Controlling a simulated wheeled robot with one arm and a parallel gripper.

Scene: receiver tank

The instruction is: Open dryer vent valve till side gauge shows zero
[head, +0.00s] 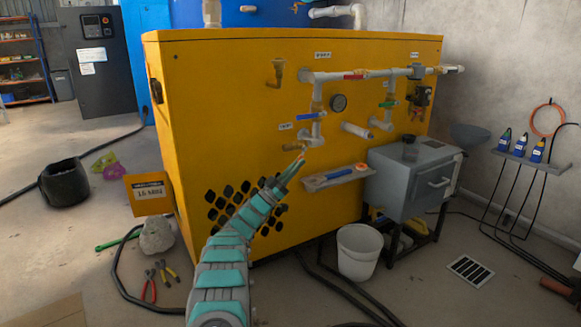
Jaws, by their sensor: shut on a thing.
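The yellow cabinet (235,115) carries grey pipework with several coloured valve handles. A blue handle (311,115) lies about level on a vertical pipe, beside a small label. Below it, a brass valve (291,147) sticks out to the left of the pipe's lower end. My gripper (302,156) reaches up from below and is shut at this brass valve; the exact contact is too small to see. A round gauge (339,102) sits right of the blue handle; its needle cannot be read. I cannot read which label names the dryer vent.
A red handle (354,77) and a green handle (389,103) are on nearby pipes. A small shelf (335,177) and a grey box (402,183) on a stand jut out at lower right. A white bucket (358,250), a stone (156,235) and hoses lie on the floor.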

